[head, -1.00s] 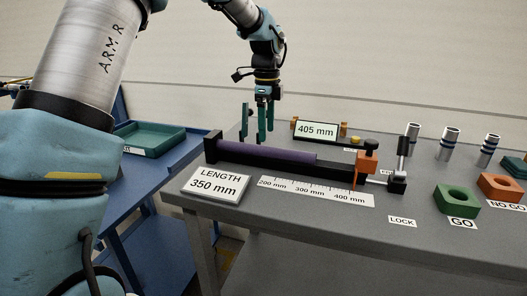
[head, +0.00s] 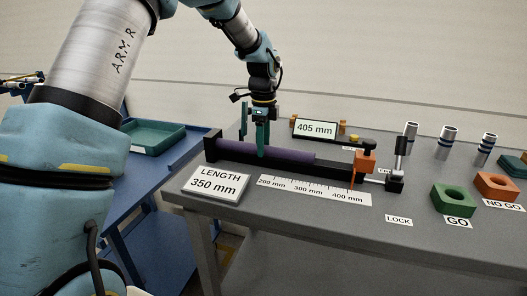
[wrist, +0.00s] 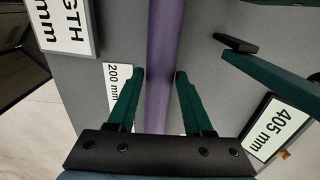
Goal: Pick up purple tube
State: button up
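The purple tube (head: 295,156) lies lengthwise in a black measuring fixture (head: 335,167), toward its left end. In the wrist view the tube (wrist: 166,40) runs up and down the picture. My gripper (head: 261,152) is over the left half of the tube, fingers pointing down. In the wrist view its two green fingers (wrist: 159,72) are apart, one on each side of the tube, with gaps showing. In the head view the near finger overlaps the tube's front, and the far finger is largely hidden.
An orange clamp (head: 364,162) and lever stand at the fixture's right. A 405 mm display (head: 315,129) stands behind; a LENGTH sign (head: 215,183) and ruler are in front. Metal cylinders, a green GO block (head: 452,199) and an orange NO GO block (head: 496,186) are right. A teal tray (head: 152,138) sits left.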

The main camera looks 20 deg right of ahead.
grip_shut()
dwell(0.9)
